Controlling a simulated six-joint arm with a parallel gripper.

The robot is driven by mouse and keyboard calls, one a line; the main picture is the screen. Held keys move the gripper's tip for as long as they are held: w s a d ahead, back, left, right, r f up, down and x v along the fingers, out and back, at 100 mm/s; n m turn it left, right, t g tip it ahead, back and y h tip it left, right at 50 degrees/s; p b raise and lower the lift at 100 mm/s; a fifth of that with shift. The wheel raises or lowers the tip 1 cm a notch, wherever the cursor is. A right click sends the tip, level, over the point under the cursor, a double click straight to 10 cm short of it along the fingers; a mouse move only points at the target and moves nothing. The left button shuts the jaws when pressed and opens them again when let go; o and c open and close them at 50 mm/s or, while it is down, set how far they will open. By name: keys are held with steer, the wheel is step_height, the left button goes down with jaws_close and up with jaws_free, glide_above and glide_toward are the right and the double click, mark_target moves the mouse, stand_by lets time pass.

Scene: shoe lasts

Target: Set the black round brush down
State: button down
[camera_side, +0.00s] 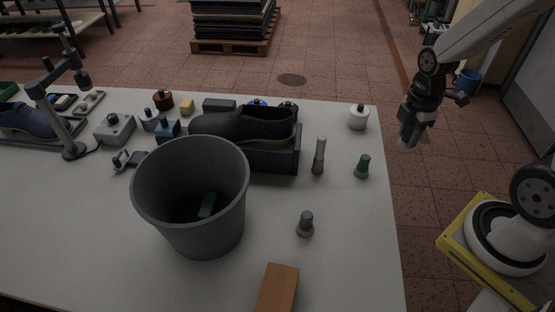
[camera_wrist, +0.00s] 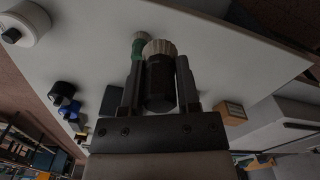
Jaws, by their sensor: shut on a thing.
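My gripper (camera_side: 409,124) is shut on the black round brush (camera_wrist: 159,86), which has a dark cylindrical handle and a pale bristle end (camera_wrist: 159,48). In the wrist view the brush lies between the two fingers (camera_wrist: 158,88), bristles pointing away from the palm. In the side view my gripper hangs in the air just past the table's right edge, with a small pale tip (camera_side: 404,146) below it. The brush's handle is mostly hidden there by the fingers.
The white table (camera_side: 350,230) holds a green-handled brush (camera_side: 362,166), a white jar (camera_side: 358,117), a grey round piece (camera_side: 305,224), an upright tool (camera_side: 319,157), a wooden block (camera_side: 278,290), a grey bucket (camera_side: 190,235) and a shoe (camera_side: 240,126).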

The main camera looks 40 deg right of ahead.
steer(key=w+a, duration=0.1)
steer(key=w, duration=1.4)
steer(key=shift+w, duration=0.15)
steer(key=shift+r, duration=0.1)
steer(key=shift+w+d+f, duration=0.35)
steer(key=shift+w+f, duration=1.2)
steer(key=shift+w, duration=0.65)
steer(key=shift+w+d+f, duration=0.3)
steer(key=shift+w+f, duration=1.25)
steer(key=shift+w, duration=0.7)
steer(key=shift+w+d+f, duration=0.35)
steer(key=shift+w+f, duration=1.2)
steer(key=shift+w, duration=0.65)
steer(key=shift+f, duration=0.1)
steer(key=shift+w+f, duration=0.15)
steer(key=shift+w, duration=0.05)
steer(key=shift+f, duration=1.55)
